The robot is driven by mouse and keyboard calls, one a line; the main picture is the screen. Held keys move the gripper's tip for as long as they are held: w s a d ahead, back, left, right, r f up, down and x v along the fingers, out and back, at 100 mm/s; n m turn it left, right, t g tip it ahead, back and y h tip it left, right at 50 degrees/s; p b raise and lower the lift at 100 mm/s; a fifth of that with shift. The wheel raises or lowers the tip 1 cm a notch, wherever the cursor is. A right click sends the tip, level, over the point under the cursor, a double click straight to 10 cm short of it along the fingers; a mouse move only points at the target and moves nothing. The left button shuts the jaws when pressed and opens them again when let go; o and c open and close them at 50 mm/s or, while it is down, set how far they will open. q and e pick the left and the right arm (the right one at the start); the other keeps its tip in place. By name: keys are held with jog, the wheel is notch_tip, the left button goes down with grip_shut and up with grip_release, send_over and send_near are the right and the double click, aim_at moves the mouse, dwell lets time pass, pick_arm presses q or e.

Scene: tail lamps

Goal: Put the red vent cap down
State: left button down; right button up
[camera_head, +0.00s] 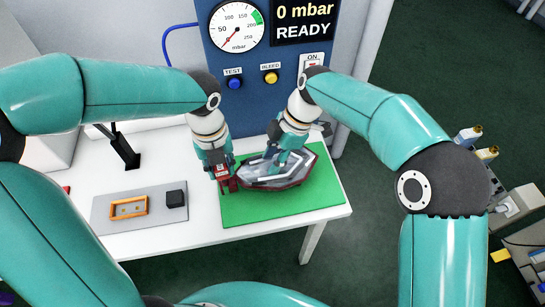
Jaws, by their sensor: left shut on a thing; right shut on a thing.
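The tail lamp (298,180), dark red-rimmed with a clear and grey face, lies on the green mat (270,208). My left gripper (227,184) is at the lamp's left end, shut on a small dark red piece that looks like the red vent cap (229,187). The fingers partly hide it, and I cannot tell whether it touches the lamp. My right gripper (277,163) reaches down over the lamp's upper middle and is shut on the lamp, its fingertips partly hidden.
A grey tray (103,219) at left holds an orange frame (128,208) and a black block (175,199). A black stand (125,150) is behind it. A blue test panel (240,95) with a gauge, reading "0 mbar READY", stands behind the mat. The mat's front is clear.

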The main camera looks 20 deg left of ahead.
jog(key=shift+s+f, duration=0.15)
jog(key=shift+f, duration=0.05)
pick_arm(q)
jog(key=shift+f+m, duration=0.1)
jog(key=shift+m, duration=0.4)
jog(key=shift+s+d+f+m, duration=0.1)
jog(key=shift+s+f+m, duration=0.15)
jog(key=shift+m, duration=0.35)
jog(key=s+m, duration=0.3)
jog(key=s, duration=0.1)
send_near(204, 220)
jog(key=shift+f, duration=3.45)
